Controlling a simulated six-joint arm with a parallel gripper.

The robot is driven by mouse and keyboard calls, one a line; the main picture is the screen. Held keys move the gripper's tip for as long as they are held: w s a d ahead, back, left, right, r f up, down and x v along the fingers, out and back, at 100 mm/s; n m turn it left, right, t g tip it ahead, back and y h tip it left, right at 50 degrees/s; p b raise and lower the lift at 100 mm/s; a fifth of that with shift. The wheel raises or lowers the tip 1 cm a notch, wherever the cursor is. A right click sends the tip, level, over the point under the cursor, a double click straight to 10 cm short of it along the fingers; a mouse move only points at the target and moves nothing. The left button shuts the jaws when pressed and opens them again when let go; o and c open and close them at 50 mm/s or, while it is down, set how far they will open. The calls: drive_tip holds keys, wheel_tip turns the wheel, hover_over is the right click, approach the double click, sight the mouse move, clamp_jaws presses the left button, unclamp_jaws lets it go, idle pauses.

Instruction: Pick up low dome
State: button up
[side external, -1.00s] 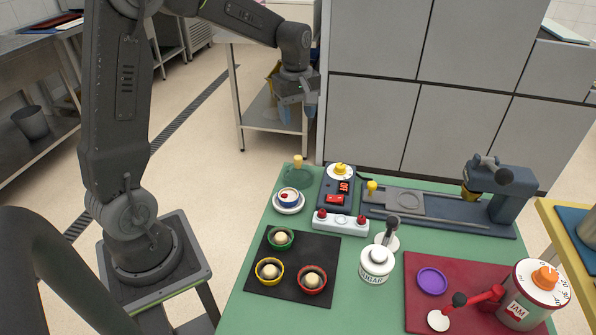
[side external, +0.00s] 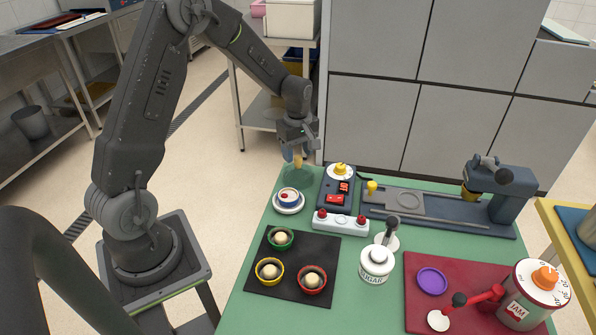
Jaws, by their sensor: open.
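The low dome (side external: 303,177) is a clear greenish cover with a tan knob (side external: 298,162) on top. It stands at the back left corner of the green table. My gripper (side external: 298,156) points down over the dome, with its bluish fingers apart on either side of the knob. The fingers are open, and I cannot tell whether either one touches the knob. The upper part of the knob is partly hidden by my gripper.
A small cup on a white saucer (side external: 289,203) stands just in front of the dome. A dark device with a yellow knob (side external: 341,171) is close on its right. A white bar with red buttons (side external: 340,222) and a dark mat (side external: 299,284) with bowls lie nearer the front.

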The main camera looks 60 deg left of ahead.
sight(298, 169)
drive_tip(key=shift+f, duration=1.4)
drive_tip(key=shift+c, duration=0.4)
drive_tip(key=c, duration=0.8)
drive_tip(key=shift+c, duration=0.2)
drive_tip(key=shift+r, duration=0.1)
